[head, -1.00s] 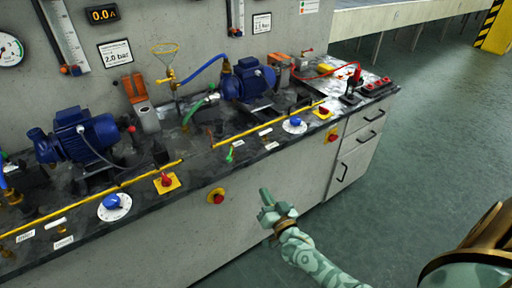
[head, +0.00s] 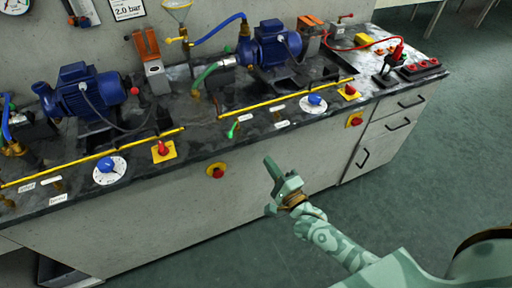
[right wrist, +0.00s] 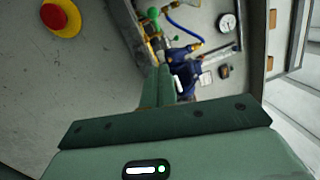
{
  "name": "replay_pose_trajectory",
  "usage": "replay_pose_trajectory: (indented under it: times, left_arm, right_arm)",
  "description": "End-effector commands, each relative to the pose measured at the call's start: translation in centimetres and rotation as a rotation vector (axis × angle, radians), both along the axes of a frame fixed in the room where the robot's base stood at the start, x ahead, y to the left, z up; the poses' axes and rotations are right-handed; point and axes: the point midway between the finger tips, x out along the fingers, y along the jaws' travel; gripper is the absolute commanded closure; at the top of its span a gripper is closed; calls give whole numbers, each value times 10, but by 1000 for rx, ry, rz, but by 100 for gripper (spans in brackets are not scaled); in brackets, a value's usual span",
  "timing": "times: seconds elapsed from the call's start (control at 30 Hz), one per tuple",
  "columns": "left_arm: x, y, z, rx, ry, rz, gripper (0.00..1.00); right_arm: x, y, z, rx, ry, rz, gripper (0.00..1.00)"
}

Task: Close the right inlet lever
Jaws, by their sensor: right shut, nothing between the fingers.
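A small green lever (head: 233,130) stands at the front edge of the bench top, beside white labels (head: 246,117). It looks like the right inlet lever, but it is too small to tell whether it is open or closed. My right gripper (head: 270,166) is shut and empty, in front of the bench's front panel, below and to the right of the green lever and apart from it. Its shut fingers show in the right wrist view (right wrist: 158,86), with a small green part (right wrist: 152,13) beyond them. My left gripper is not in view.
Blue pumps (head: 272,45) and a yellow rail (head: 285,97) are on the bench top (head: 215,150). A red stop button (head: 216,171) sits on the front panel left of my right gripper. Blue dials (head: 314,101) are near the front edge. The floor at right is clear.

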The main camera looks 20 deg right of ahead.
Motion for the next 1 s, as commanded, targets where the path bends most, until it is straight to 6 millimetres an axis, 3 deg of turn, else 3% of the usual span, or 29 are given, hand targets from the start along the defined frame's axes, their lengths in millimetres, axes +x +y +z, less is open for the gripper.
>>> replay_pose_trajectory:
  times: [0.5,0.73,1.0]
  left_arm:
    - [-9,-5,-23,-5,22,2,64]
    - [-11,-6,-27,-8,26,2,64]
    - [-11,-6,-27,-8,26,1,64]
  right_arm:
    - [97,17,11,0,0,-1,100]
    - [111,40,18,-1,0,-1,100]
    - [115,45,21,-5,-1,-1,100]
